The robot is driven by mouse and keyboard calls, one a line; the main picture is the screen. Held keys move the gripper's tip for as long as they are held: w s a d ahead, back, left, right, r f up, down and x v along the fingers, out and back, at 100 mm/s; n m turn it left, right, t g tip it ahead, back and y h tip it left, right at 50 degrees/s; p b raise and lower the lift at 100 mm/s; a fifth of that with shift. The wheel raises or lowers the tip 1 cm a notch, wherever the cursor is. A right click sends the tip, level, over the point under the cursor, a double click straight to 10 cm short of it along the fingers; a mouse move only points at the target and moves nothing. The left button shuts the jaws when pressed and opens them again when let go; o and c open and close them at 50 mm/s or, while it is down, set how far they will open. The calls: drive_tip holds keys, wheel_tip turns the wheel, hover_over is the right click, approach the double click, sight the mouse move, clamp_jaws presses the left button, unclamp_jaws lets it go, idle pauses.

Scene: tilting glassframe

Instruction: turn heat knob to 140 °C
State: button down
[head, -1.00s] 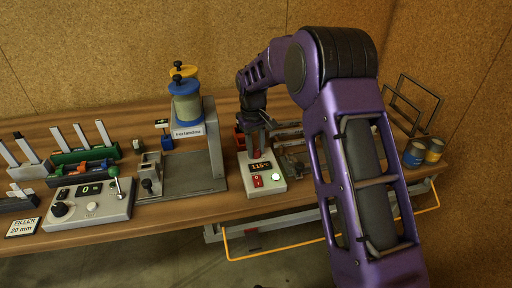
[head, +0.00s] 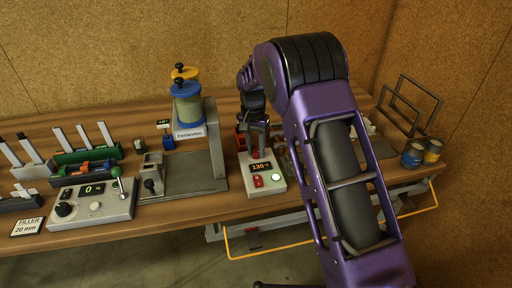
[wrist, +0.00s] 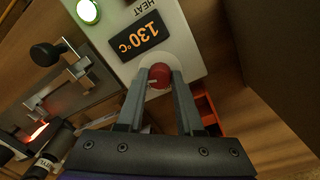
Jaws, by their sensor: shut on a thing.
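The heat control box (head: 249,181) is a pale box on the bench, with a display (head: 262,167) that reads 130 °C. In the wrist view the display (wrist: 139,37) also reads 130 °C, beside the word HEAT. The heat knob (wrist: 159,76) is red and round, with a pale pointer mark. My gripper (wrist: 160,79) is shut on the knob, one finger on each side of it. In the head view my gripper (head: 257,150) comes down on the back of the box and mostly hides the knob.
The box also has a red switch (head: 258,181) and a lit white-green button (head: 276,177). A second control box (head: 92,203) with a green-knobbed lever stands at the left. Two cans (head: 423,153) stand at the right. An orange bin (wrist: 207,112) lies close to my fingers.

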drive_tip(key=shift+m, duration=1)
drive_tip(key=c, duration=0.8)
unclamp_jaws()
drive_tip(key=shift+c, duration=0.2)
wheel_tip(320, 180, up, 18)
drive_tip(key=shift+w+a+f+p, duration=0.25)
drive_tip(key=shift+a+p, duration=0.1)
drive_tip(key=shift+a, duration=0.05)
